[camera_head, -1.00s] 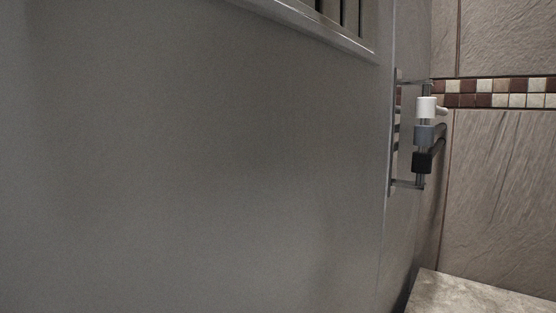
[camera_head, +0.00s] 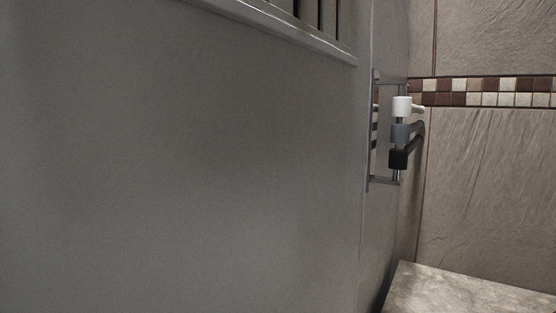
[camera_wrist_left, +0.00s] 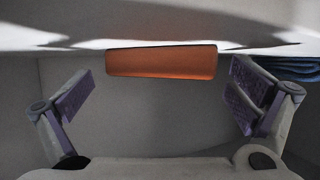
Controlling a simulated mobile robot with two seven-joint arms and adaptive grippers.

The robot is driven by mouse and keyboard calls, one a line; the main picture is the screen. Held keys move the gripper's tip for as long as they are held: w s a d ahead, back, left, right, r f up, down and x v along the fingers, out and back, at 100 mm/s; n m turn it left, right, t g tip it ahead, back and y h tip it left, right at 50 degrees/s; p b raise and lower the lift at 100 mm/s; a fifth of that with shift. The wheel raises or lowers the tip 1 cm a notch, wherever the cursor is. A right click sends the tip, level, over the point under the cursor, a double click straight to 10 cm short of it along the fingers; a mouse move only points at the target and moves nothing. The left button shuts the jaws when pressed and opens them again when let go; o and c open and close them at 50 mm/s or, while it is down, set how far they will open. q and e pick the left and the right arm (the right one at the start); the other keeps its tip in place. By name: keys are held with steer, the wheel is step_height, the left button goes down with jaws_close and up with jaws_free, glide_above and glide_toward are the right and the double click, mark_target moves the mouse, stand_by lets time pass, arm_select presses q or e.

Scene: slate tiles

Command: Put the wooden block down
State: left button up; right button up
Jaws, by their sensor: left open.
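In the left wrist view, an orange-brown bar-shaped block (camera_wrist_left: 160,61), which looks like the wooden block, lies lengthwise across the picture against a pale surface. My left gripper (camera_wrist_left: 162,88) is open, with its two purple-grey fingers spread wide on either side. The block is beyond the fingers and a clear gap separates it from each of them. I cannot tell what it rests on. Neither the block nor any gripper shows in the head view. My right gripper is in no view.
A large plain grey panel (camera_head: 200,170) fills most of the head view. A rail with white, grey and black swivel pieces (camera_head: 399,135) sticks out at its right. A stone-topped ledge (camera_head: 460,291) is low at right. Blue folded-looking material (camera_wrist_left: 290,68) shows in the wrist view.

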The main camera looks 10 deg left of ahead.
arm_select(q)
steer(key=shift+r, duration=0.1)
steer(key=v, duration=1.2)
